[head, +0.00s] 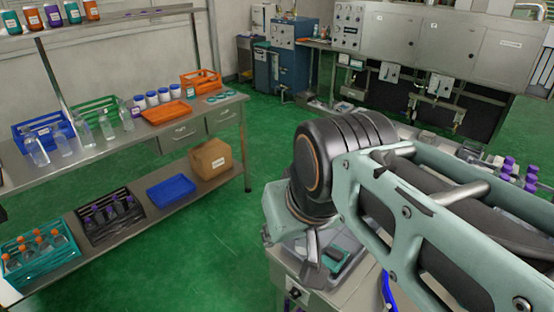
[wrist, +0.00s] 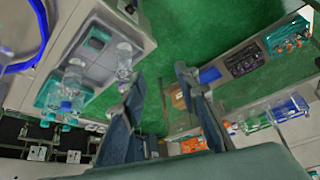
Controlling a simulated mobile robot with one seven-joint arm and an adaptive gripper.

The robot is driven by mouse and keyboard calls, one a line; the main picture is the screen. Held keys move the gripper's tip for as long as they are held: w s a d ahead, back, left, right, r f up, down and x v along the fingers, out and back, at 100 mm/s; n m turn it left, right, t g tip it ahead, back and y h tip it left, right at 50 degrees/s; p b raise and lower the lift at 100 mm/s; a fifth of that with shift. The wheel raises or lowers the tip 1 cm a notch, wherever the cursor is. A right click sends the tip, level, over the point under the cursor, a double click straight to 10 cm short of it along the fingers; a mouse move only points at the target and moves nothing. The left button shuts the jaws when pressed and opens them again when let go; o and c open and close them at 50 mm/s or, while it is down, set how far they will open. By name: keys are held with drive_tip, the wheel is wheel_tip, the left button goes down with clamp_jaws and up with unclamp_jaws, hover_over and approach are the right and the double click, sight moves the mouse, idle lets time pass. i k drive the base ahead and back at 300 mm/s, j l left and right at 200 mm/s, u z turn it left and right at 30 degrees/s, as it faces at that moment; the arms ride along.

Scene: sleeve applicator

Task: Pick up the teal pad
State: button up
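A teal, flat-looking thing that may be the teal pad (head: 336,256) lies in a grey tray (head: 352,270) on the bench below my arm. My arm and gripper hide part of it. A teal patch in a grey tray (wrist: 97,39) also shows at upper left in the wrist view; I cannot tell for certain that it is the same thing. My gripper (wrist: 160,75) is open, with its two fingers apart and green floor visible between them. It holds nothing and is apart from the teal thing.
Clear bottles (wrist: 123,57) stand near the tray in the wrist view. Purple-capped bottles (head: 508,168) stand on the bench at right. A shelf unit (head: 110,150) with crates and bottles stands at left. Open green floor (head: 215,240) lies between shelf and bench.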

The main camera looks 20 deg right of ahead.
sight(334, 257)
drive_tip(key=z, duration=2.3)
drive_tip(key=u, duration=1.45)
drive_tip(key=i+j+z, duration=0.1)
drive_tip(key=j+z, duration=0.2)
drive_tip(key=i+j+z, duration=0.1)
drive_tip(key=j+z, duration=0.2)
drive_tip(key=k+j+z, duration=0.15)
drive_tip(key=z, duration=0.15)
